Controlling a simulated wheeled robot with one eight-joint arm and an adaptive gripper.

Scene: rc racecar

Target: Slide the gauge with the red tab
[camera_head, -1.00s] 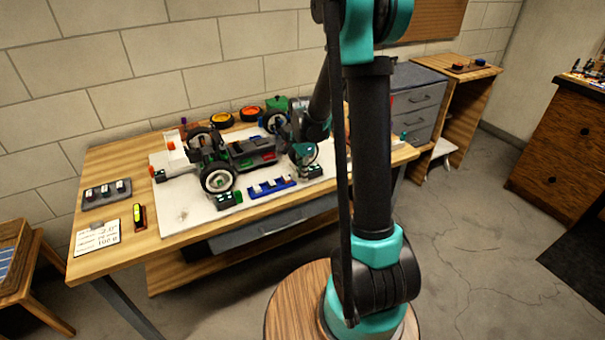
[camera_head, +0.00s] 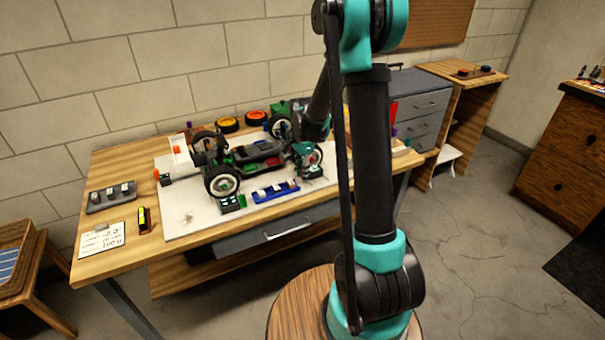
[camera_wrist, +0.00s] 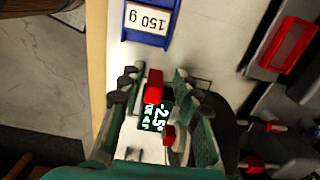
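In the wrist view a small gauge lies between my fingers, its dark display (camera_wrist: 160,117) lit with what looks like -2.5°. A red tab (camera_wrist: 154,85) sticks up at the gauge's far end, between my fingertips. A smaller red piece (camera_wrist: 168,135) sits nearer my palm. My gripper (camera_wrist: 156,77) is open, its green fingers on either side of the tab with gaps showing. In the head view my gripper (camera_head: 306,153) is low over the mat at the car's right end, partly hiding the gauge there.
The car chassis (camera_head: 258,158) stands beside my gripper on the white mat (camera_head: 190,220). Another gauge (camera_head: 231,203) stands to the left. Red car parts (camera_wrist: 285,45) are close on the right.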

